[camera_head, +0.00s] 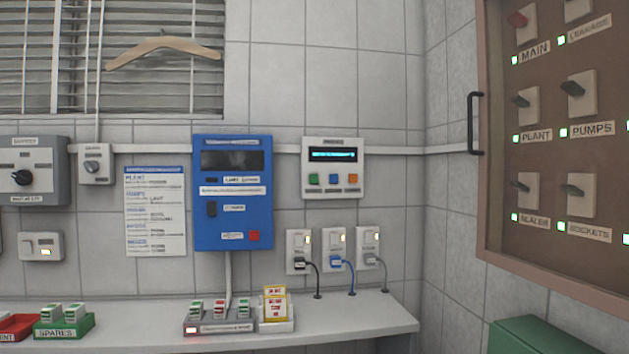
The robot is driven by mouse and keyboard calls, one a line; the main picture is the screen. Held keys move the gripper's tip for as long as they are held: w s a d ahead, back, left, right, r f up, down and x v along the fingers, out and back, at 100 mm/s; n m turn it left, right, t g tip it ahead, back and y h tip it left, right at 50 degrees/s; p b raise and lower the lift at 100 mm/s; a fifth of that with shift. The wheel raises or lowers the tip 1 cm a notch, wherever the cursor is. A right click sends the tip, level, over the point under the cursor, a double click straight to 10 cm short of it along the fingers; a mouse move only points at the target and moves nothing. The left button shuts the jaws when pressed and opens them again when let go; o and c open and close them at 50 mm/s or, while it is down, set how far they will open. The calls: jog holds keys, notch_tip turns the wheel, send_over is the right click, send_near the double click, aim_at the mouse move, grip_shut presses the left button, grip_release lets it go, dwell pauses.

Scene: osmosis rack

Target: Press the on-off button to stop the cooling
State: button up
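My gripper is not in view.
A switch board (540,155) with a dark handle (473,123) stands at right, a green box (535,337) below. A dimmer-like box (47,160) is at left.

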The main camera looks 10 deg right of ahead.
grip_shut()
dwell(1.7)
